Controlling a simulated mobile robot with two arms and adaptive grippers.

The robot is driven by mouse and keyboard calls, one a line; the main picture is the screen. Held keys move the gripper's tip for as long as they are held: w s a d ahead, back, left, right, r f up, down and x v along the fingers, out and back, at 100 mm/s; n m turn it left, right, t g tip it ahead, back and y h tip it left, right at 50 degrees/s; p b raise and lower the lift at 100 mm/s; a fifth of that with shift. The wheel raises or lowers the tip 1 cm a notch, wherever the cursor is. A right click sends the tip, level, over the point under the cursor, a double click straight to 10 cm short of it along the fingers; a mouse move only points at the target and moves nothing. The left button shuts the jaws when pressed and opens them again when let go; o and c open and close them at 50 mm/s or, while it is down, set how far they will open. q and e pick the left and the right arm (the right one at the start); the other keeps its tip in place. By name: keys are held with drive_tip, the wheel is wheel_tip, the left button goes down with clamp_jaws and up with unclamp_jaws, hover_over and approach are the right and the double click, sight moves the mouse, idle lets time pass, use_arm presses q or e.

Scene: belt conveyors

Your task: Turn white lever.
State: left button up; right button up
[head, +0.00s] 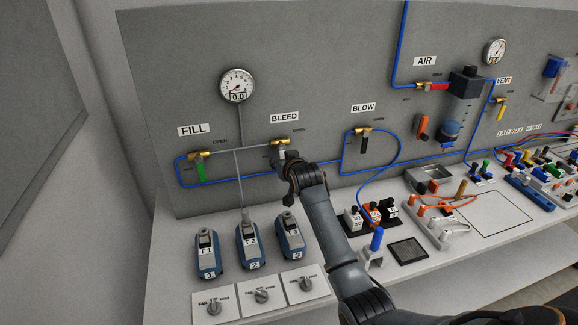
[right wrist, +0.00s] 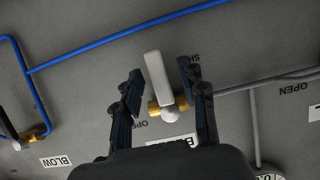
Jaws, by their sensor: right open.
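The white lever (right wrist: 155,78) sits on the brass BLEED valve (head: 280,142) on the grey panel. In the right wrist view, it stands between the two dark fingers of my right gripper (right wrist: 160,70). The fingers are open, with a gap on each side of the lever. In the head view my right gripper (head: 285,158) is at the BLEED valve and mostly hides the lever. My left gripper is not in view.
The green-handled FILL valve (head: 200,165) is to the left and the black-handled BLOW valve (head: 364,140) to the right. Blue tubing (head: 325,170) runs along the panel. Below, several blue-grey devices (head: 248,245) and knob plates (head: 262,296) stand on the bench.

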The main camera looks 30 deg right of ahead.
drive_tip(key=v, duration=1)
drive_tip(key=shift+s+f, duration=0.15)
